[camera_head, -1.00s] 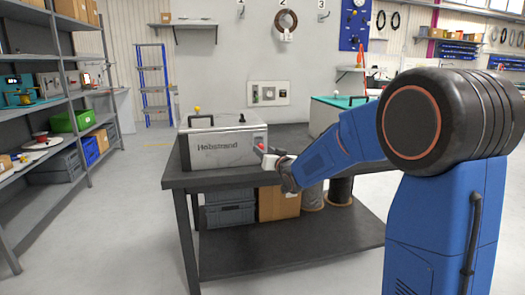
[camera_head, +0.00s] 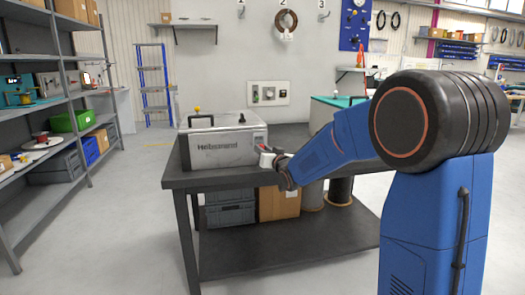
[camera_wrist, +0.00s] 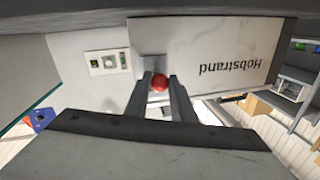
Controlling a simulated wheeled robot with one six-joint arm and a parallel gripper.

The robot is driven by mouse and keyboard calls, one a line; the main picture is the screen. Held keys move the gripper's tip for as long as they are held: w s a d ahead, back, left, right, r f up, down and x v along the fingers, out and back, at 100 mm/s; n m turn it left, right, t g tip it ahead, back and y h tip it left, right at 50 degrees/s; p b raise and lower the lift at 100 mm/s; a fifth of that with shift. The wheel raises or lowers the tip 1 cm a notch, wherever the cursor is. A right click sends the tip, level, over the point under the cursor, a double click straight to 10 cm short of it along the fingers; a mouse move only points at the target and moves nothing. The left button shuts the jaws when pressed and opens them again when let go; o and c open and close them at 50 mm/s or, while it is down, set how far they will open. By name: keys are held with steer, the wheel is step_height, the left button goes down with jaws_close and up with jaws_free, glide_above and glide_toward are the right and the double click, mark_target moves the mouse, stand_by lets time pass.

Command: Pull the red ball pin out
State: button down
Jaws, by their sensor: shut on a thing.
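A grey metal box (camera_head: 222,146) lettered "Hobstrand" stands on a dark worktable (camera_head: 235,178). It also shows upside down in the wrist view (camera_wrist: 215,45). The red ball pin shows as a red ball (camera_wrist: 160,82) between my fingertips, near the box's edge in the wrist view. My gripper (camera_wrist: 159,88) is shut on it. In the head view my gripper (camera_head: 266,153) is at the right end of the box's front. The pin's shaft is hidden, so I cannot tell how far it sits in the box.
A yellow knob (camera_head: 197,109) and a black knob (camera_head: 242,117) are on top of the box. Shelves (camera_head: 40,100) stand at the left. Grey crates (camera_head: 230,214) and a cardboard box (camera_head: 279,203) sit under the tabletop. Floor in front is clear.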

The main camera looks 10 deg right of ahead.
steer(key=s, duration=0.2)
steer(key=shift+s+f, duration=0.1)
steer(key=shift+s, duration=0.3)
steer(key=c, duration=1.5)
jaws_free()
steer(key=shift+s, duration=0.1)
steer(key=s+d, duration=0.1)
steer(key=s, duration=0.4)
steer(key=s+d, duration=0.1)
steer(key=s, duration=0.5)
steer(key=s+d, duration=0.1)
steer(key=s, duration=0.5)
steer(key=shift+d, duration=0.25)
steer(key=shift+s, duration=0.1)
